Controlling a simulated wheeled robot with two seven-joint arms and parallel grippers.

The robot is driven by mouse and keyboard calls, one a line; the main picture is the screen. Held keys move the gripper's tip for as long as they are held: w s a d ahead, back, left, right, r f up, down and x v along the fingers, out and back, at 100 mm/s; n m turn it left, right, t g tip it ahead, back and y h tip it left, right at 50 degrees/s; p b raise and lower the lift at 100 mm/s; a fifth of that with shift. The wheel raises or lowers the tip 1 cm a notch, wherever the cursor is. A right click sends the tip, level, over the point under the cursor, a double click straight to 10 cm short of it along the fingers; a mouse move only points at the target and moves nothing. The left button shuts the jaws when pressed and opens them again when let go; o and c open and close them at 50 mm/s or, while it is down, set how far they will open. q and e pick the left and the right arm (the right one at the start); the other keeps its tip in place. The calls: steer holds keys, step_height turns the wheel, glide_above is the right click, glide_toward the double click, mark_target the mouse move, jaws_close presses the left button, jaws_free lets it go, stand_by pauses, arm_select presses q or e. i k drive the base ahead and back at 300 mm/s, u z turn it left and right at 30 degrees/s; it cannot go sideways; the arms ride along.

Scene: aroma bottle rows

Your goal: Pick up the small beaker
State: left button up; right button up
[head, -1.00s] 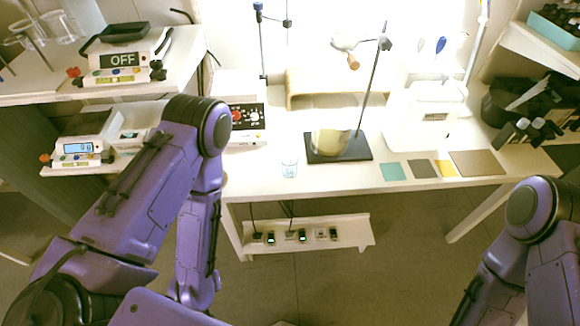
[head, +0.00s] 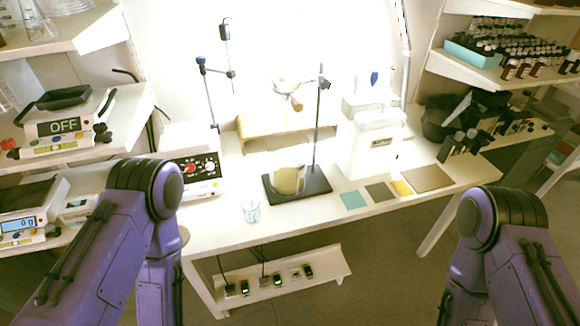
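The small beaker (head: 251,211) is clear glass and stands upright near the front edge of the white table (head: 330,217), left of the middle. Only my purple arm links show, one at the left and one at the right of the head view. Both grippers are out of the picture. Nothing touches the beaker.
Behind the beaker a larger flask (head: 288,179) with yellowish liquid stands on a dark stand base (head: 314,187) with an upright rod. A white device with knobs (head: 196,175) is at the left. Coloured squares (head: 378,191) lie to the right. A low shelf (head: 325,268) hangs under the table.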

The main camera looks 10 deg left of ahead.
mark_target(250, 207)
steer(key=k, duration=1.3)
steer(key=u, duration=0.7)
steer(key=i, duration=1.3)
steer(key=z, duration=0.5)
